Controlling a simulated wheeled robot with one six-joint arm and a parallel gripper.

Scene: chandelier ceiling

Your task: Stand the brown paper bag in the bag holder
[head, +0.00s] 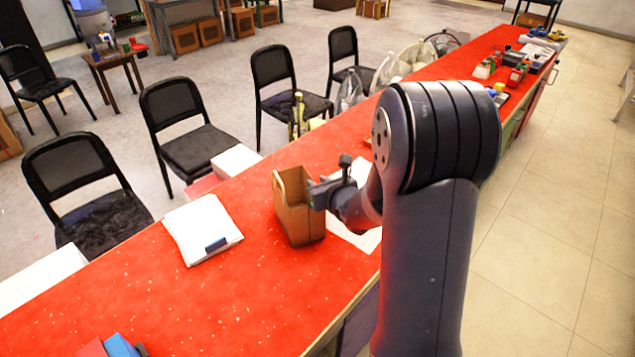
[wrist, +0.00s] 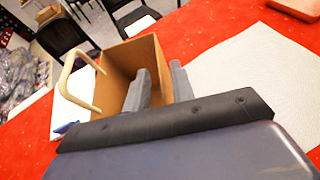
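The brown paper bag (head: 292,222) stands upright on the red counter, its top open and a pale loop handle on its left side. It also shows in the wrist view (wrist: 118,70), where I look into its open top. My gripper (head: 322,193) is at the bag's right wall. In the wrist view my gripper (wrist: 158,88) has one finger inside the bag and the other outside, with the wall between them and a gap visible. I cannot make out a bag holder for certain; my arm hides part of the counter.
A white sheet (wrist: 255,75) lies on the counter right of the bag. A brownish-red tray-like thing (wrist: 297,8) is cut off beyond it. A white stack with a dark blue item (head: 200,228) lies left of the bag. Black chairs (head: 190,130) line the far side.

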